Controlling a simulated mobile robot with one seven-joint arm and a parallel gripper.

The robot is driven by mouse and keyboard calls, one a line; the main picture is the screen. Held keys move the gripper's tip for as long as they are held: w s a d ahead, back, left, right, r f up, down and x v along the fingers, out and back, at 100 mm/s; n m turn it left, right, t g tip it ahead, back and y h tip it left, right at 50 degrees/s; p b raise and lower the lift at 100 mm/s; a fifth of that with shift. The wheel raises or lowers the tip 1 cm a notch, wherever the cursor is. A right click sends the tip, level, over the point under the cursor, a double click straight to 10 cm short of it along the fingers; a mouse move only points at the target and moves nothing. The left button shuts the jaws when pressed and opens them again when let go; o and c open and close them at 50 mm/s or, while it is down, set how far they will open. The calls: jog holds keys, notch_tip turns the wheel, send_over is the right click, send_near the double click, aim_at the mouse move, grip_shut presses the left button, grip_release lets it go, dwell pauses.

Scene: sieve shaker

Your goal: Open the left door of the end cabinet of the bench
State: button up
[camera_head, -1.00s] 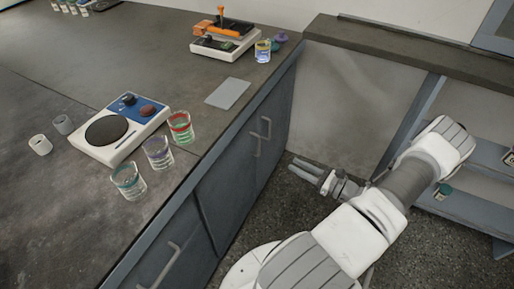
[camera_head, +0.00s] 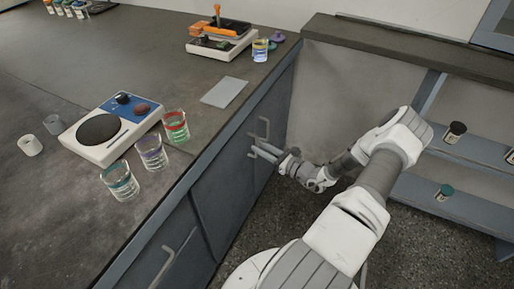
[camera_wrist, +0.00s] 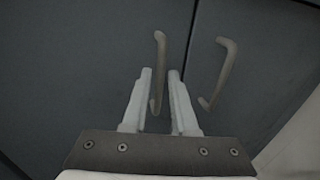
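The end cabinet's dark grey doors face my arm under the bench, and both look closed. The left door (camera_head: 222,190) and its bar handle (camera_wrist: 158,60) show beside the right door (camera_wrist: 265,50) and its handle (camera_wrist: 221,72). In the head view the two handles sit close together near the seam, partly overlapped by the fingers. My gripper (camera_head: 255,151) is at the handles. In the wrist view my gripper (camera_wrist: 160,75) is open, its fingers on either side of the left handle's line; I cannot tell whether they touch it.
On the bench top (camera_head: 80,200) stand a hotplate (camera_head: 110,128), several glasses and a grey plate (camera_head: 225,92). Another drawer or door handle (camera_head: 172,255) sticks out nearer me. A shelf unit (camera_head: 450,205) stands to the right. The floor between is clear.

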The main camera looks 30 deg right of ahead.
jog(key=shift+x, duration=1)
grip_shut()
dwell(0.8)
